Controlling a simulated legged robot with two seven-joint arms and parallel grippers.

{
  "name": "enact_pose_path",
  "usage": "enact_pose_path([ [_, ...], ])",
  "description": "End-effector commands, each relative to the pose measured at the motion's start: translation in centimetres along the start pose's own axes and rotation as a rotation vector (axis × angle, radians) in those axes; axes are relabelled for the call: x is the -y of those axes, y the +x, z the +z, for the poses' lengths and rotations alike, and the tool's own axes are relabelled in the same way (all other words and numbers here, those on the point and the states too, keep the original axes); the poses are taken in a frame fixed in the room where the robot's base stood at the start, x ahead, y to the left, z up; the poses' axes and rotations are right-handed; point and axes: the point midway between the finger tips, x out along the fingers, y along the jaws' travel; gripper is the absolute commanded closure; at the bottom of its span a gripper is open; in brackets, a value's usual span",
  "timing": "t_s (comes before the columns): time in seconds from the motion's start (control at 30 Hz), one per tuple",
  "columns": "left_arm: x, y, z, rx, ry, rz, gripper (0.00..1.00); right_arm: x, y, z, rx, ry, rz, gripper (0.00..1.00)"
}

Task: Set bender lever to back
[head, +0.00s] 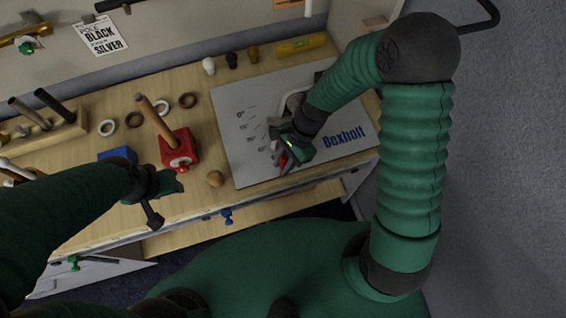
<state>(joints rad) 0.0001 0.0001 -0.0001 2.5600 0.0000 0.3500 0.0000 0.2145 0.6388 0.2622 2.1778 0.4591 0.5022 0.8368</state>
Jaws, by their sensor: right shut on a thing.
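The bender is a grey plate (240,165) marked "Bexholt" with angle marks starting at 0°, on the right of the wooden table. A pale rounded part (293,102) shows behind my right wrist. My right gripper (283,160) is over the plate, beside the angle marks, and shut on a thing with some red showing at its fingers. I take this to be the bender lever; the hand hides most of it, so its angle is not clear. My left gripper (165,198) is above the table's front edge, left of the plate; its finger opening is unclear.
A red block (178,150) with a wooden rod stands left of the plate, with a blue block (117,155) beside it. A wooden knob (215,179) is near the front edge. Several rings, small knobs and a yellow level (300,46) lie behind. A rod rack (50,132) stands left.

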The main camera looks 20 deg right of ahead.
Motion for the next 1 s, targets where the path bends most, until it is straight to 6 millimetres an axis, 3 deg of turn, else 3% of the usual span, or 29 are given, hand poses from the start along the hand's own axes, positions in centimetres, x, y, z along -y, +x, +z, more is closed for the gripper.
enact_pose_path([
  [0.23,0.0,-0.1,0.0,0.000,0.000,0.000,0.55,-0.3,0.3,0.7,0.012,0.006,0.013,1.00],
  [0.47,0.0,-0.7,-0.2,0.000,0.000,0.000,0.55,1.2,0.8,2.1,0.013,0.078,-0.013,1.00],
  [0.67,0.0,-1.7,-0.4,0.000,0.000,0.000,0.55,4.2,1.6,4.2,0.011,0.209,-0.066,1.00],
  [1.0,0.0,-4.9,-1.2,0.000,0.000,0.000,0.55,12.0,2.6,7.0,0.007,0.504,-0.187,1.00],
])
